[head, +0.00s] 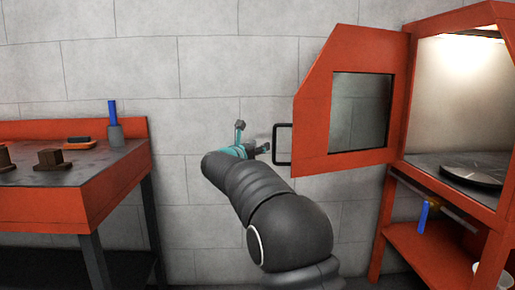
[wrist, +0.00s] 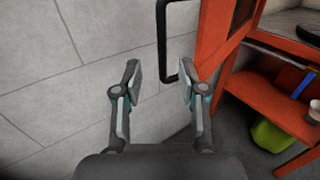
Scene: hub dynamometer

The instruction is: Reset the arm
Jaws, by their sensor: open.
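My arm (head: 285,215) reaches forward in the head view, and my gripper (head: 252,138) is at its far end, just left of the black door handle. In the wrist view my gripper (wrist: 160,84) is open, its two fingers apart with nothing between them. The black handle (head: 281,144) belongs to an orange cabinet door (head: 345,70) with a dark window, which stands open. In the wrist view the handle (wrist: 161,45) is beyond and above the fingertips, near the right finger. I cannot tell whether that finger touches it.
An orange cabinet (head: 452,25) with a lit inside and a dark disc (head: 462,170) stands at right. Below is a shelf (head: 420,245) with a hanging blue tool (head: 424,216). An orange workbench (head: 60,205) with small objects stands at left. A block wall (head: 220,70) is behind.

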